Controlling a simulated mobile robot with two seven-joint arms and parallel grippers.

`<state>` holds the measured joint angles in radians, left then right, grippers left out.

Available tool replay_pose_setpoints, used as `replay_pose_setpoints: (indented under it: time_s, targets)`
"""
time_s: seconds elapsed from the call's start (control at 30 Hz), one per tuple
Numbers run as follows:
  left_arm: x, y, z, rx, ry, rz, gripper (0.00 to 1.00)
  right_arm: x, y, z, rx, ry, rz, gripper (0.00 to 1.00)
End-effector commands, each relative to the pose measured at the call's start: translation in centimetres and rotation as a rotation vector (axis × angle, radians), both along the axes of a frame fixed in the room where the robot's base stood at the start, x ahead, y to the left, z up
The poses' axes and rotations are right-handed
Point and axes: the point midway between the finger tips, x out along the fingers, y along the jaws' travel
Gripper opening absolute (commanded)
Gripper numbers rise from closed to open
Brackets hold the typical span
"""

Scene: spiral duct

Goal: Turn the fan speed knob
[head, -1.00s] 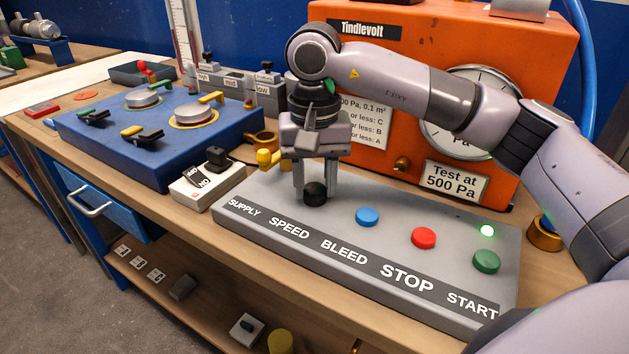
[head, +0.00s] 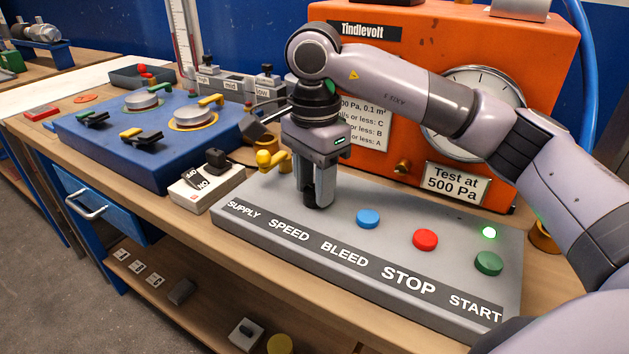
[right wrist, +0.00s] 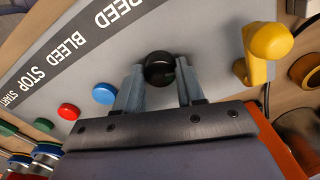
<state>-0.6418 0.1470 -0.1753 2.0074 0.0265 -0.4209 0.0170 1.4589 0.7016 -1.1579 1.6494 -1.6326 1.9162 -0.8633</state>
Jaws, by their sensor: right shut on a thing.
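The black fan speed knob (right wrist: 159,69) sits on the grey control panel (head: 400,215), above the SPEED label. My right gripper (head: 318,200) points down over it and is shut on the knob. In the right wrist view the two fingers of my right gripper (right wrist: 158,88) stand on either side of the knob. In the head view the fingers hide most of the knob. My left gripper is in neither view.
A yellow supply handle (head: 272,158) is close left of my right gripper. An orange gauge box (head: 540,70) stands behind.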

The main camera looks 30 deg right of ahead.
Motion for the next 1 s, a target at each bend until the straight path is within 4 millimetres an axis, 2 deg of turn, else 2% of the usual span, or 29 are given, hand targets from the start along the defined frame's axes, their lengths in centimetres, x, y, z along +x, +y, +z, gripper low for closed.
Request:
replay_pose_setpoints:
  time_s: [1.0]
  targets:
    - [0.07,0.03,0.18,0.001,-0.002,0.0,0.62,0.06,-0.07,0.17,0.0,-0.003,-0.965,0.08]
